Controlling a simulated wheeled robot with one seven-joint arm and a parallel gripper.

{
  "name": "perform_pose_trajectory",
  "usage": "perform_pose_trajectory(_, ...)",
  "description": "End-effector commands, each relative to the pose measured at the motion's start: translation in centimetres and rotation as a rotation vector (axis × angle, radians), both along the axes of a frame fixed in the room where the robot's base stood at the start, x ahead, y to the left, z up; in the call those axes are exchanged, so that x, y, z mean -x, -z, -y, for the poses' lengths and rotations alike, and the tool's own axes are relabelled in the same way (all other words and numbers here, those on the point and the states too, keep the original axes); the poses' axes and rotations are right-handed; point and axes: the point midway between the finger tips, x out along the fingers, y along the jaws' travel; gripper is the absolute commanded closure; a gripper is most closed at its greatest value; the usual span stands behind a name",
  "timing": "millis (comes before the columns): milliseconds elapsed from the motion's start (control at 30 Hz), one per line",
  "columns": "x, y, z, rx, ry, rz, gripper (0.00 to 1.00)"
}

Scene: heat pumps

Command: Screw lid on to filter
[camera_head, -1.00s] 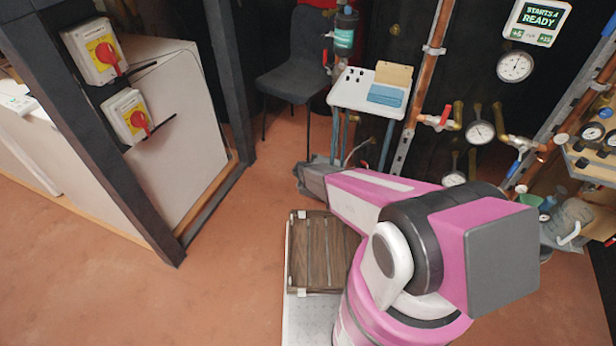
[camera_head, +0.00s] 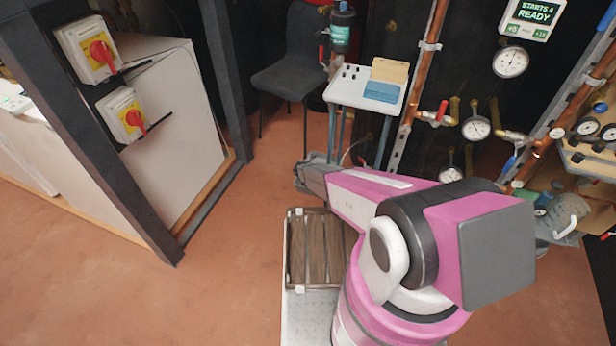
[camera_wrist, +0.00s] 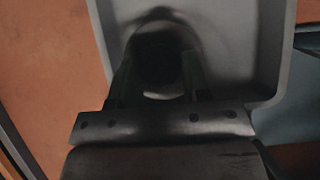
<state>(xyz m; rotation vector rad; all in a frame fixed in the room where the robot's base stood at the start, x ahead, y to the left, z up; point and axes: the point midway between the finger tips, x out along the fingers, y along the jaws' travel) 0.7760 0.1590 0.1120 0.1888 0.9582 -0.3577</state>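The white table (camera_head: 345,93) carries a blue box (camera_head: 382,91) and small dark pieces. A dark chair (camera_head: 290,78) stands left of it. Copper pipes, gauges and a red-handled valve (camera_head: 437,115) are on the right. A dark frame post (camera_head: 85,130) stands left.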

Motion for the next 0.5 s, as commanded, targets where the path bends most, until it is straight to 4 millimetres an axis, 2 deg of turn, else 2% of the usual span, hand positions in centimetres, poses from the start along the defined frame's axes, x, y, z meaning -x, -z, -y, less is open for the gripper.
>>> perform_pose_trajectory(233,0.0,-0.5,0.0,0.0,0.0,0.0,0.85)
perform_pose_trajectory(500,0.0,-2.3,0.0,0.0,0.0,0.001,0.85)
